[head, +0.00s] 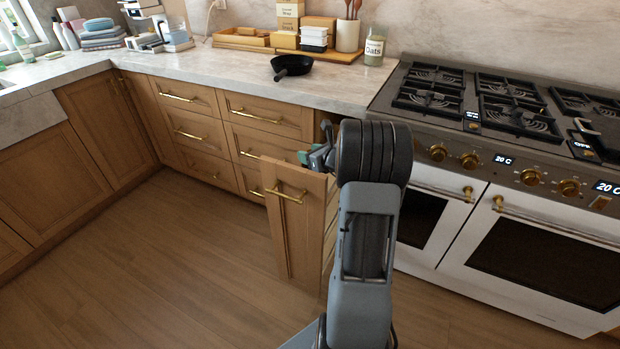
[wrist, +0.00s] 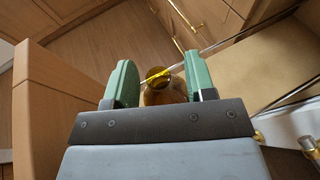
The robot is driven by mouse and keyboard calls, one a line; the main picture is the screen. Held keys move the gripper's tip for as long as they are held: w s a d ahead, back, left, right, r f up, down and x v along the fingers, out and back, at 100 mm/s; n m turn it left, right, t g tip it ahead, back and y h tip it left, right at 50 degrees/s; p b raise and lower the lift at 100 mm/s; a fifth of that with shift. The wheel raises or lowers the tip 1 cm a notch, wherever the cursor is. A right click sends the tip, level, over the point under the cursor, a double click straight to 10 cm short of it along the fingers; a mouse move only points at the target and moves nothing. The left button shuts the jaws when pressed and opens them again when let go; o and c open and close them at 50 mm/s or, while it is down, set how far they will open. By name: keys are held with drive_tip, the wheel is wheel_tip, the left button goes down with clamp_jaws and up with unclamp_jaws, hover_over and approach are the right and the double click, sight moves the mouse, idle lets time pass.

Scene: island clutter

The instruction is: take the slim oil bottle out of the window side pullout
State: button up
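The window side pullout (head: 296,222) is pulled open beside the stove. My gripper (head: 312,157) is over the pullout, just behind its front panel; my arm hides much of the inside. In the wrist view my gripper (wrist: 160,82) has its two green fingers spread. An amber bottle with a yellow-rimmed top (wrist: 160,95), seemingly the slim oil bottle, stands between and below them. Gaps show beside its neck, and I cannot tell if a finger touches its body. The gripper's dark palm hides its lower part. The bottle is not visible in the head view.
Thin metal rails (wrist: 235,40) run along the pullout. Its wooden front panel (wrist: 35,110) is close on the left in the wrist view. The stove (head: 490,190) stands right of it. A black pan (head: 292,67) sits on the counter (head: 225,70). The floor at left is clear.

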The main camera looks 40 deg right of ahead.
clamp_jaws()
drive_tip(key=shift+s+f, duration=0.1)
idle(0.4)
